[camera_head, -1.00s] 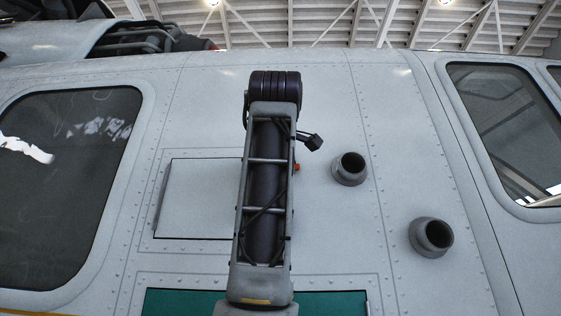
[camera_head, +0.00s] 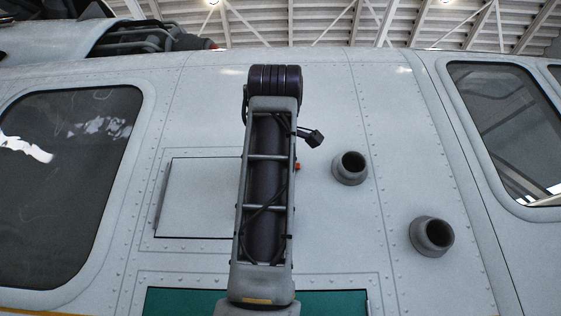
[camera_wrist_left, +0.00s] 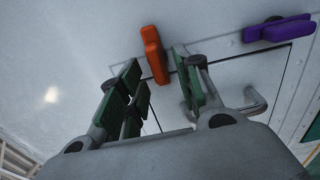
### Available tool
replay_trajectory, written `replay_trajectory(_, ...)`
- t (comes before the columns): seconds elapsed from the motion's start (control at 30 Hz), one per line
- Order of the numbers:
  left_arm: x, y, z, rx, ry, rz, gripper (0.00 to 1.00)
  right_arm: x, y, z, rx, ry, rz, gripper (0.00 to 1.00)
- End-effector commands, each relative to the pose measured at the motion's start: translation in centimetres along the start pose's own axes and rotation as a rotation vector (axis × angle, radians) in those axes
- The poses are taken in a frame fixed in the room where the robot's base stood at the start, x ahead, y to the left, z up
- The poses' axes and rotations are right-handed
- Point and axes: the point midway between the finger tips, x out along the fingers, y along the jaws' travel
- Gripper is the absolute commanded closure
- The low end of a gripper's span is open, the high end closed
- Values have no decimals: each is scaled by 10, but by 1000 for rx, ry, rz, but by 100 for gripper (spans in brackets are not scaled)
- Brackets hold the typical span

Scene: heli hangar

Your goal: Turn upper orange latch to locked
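The orange latch (camera_wrist_left: 153,54) is in the upper middle of the left wrist view, at the edge of a panel. Its long axis points nearly up and down in that view. My left gripper (camera_wrist_left: 157,64) is open, with green-padded fingers on either side of the latch's lower end; I cannot tell whether they touch it. In the head view only a small orange bit of the latch (camera_head: 297,166) shows beside my arm, which hides the rest and the gripper. My right gripper is in neither view.
A purple latch (camera_wrist_left: 279,29) lies to the right in the wrist view. A grey bar handle (camera_wrist_left: 252,103) stands out from the panel near the right finger. Two round grey ports (camera_head: 350,168) (camera_head: 433,236) stick out of the fuselage right of my arm.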

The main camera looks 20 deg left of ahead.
Motion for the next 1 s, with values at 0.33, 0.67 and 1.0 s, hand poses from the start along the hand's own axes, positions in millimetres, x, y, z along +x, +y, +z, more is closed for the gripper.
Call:
replay_trajectory(0.33,-46,0,0,0,-1,2,66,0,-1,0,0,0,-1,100)
replay_trajectory(0.67,-92,0,1,1,-2,1,66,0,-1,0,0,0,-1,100)
replay_trajectory(1.0,-110,-1,0,0,0,-3,66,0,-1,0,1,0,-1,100)
